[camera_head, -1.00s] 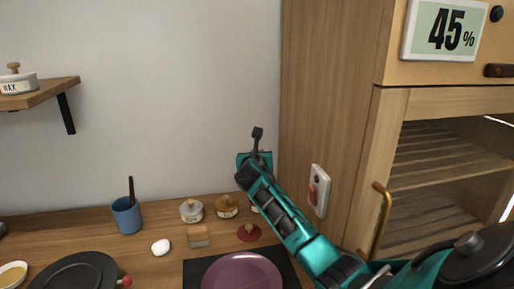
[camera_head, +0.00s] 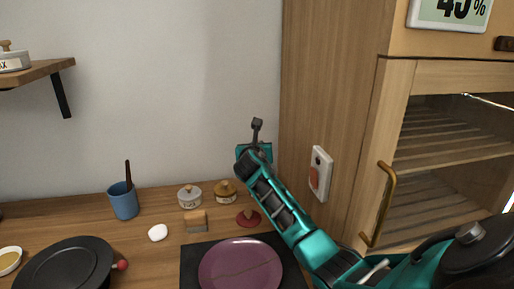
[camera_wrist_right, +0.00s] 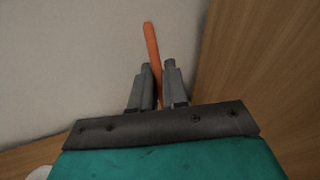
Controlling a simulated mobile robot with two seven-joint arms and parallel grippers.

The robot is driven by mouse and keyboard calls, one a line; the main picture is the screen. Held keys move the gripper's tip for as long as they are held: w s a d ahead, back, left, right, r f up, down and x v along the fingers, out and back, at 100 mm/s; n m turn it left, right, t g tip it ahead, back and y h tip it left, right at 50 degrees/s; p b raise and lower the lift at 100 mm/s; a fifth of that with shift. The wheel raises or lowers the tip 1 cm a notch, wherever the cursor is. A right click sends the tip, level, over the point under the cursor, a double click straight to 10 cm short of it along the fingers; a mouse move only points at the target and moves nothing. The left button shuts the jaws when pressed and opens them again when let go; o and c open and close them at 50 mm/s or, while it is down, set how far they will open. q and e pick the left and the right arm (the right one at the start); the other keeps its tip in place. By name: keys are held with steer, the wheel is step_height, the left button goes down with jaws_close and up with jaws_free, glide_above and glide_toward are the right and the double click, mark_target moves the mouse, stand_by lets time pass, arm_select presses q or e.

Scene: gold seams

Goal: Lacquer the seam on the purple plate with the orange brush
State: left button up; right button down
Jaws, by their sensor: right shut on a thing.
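The purple plate (camera_head: 240,268) lies on a dark mat (camera_head: 192,266) at the bottom of the head view, with a thin seam line across it. My right gripper (camera_wrist_right: 159,68) is shut on the orange brush (camera_wrist_right: 151,40), whose orange stick rises between the fingers in the right wrist view. In the head view the right gripper (camera_head: 257,124) is raised above the back of the counter, in front of the wall, and the brush is not clearly visible there. The brush's bristles are not visible. My left gripper is not in view.
Behind the plate stand a grey-lidded jar (camera_head: 189,196), a gold-lidded jar (camera_head: 226,192), a sponge-like block (camera_head: 196,221) and a dark red knobbed object (camera_head: 248,218). A wooden cabinet (camera_head: 335,110) bounds the right.

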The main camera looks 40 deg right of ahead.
steer(key=shift+f, duration=0.6)
stand_by(0.8)
step_height(320, 180, up, 3)
steer(key=p, duration=0.3)
steer(key=shift+r, duration=2.1)
steer(key=shift+r, duration=0.15)
